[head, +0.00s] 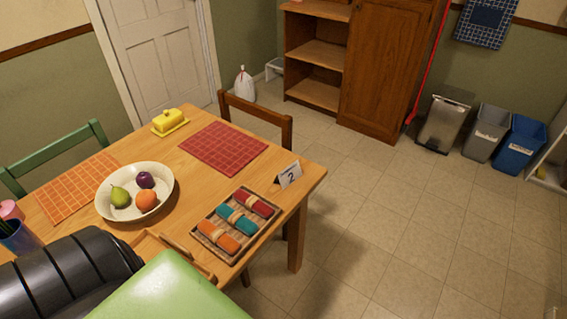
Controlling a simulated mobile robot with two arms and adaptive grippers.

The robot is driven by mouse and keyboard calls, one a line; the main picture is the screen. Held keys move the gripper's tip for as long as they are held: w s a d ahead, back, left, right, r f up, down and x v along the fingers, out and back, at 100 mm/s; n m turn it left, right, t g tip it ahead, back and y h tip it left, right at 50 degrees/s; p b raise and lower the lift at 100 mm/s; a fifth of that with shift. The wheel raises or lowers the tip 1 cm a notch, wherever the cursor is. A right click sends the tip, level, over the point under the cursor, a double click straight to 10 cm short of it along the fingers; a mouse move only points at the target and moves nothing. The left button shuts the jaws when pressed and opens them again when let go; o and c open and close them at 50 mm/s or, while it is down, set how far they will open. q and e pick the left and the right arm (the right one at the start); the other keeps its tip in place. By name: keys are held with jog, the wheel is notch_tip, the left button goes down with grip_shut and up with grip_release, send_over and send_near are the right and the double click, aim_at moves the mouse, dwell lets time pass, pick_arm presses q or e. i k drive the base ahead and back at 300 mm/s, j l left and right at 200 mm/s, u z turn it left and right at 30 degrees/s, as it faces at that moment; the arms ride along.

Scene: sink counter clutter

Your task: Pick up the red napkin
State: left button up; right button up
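The red napkin (243,196) is rolled up with a pale band around its middle. It lies in a woven tray (262,231) near the right end of the wooden table in the head view. It is the farthest right of three rolled napkins. Beside it are a teal napkin (246,226) and an orange napkin (226,243), both banded too. Nothing covers the red napkin. Neither of my grippers is in view.
A white bowl (104,200) with fruit stands left of the tray. A number card (289,175) stands behind it to the right. A red placemat (222,148) and yellow butter dish (169,121) lie farther back. Wooden chair (258,120) is behind the table.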

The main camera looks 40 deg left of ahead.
aim_at(252, 203)
jog(key=i, duration=1.95)
jog(key=i+u, duration=0.25)
jog(key=u, duration=0.2)
jog(key=i+l+u, duration=0.15)
jog(key=u, duration=0.3)
jog(key=i+l+u, duration=0.25)
jog(key=u, duration=0.15)
jog(key=i, duration=0.1)
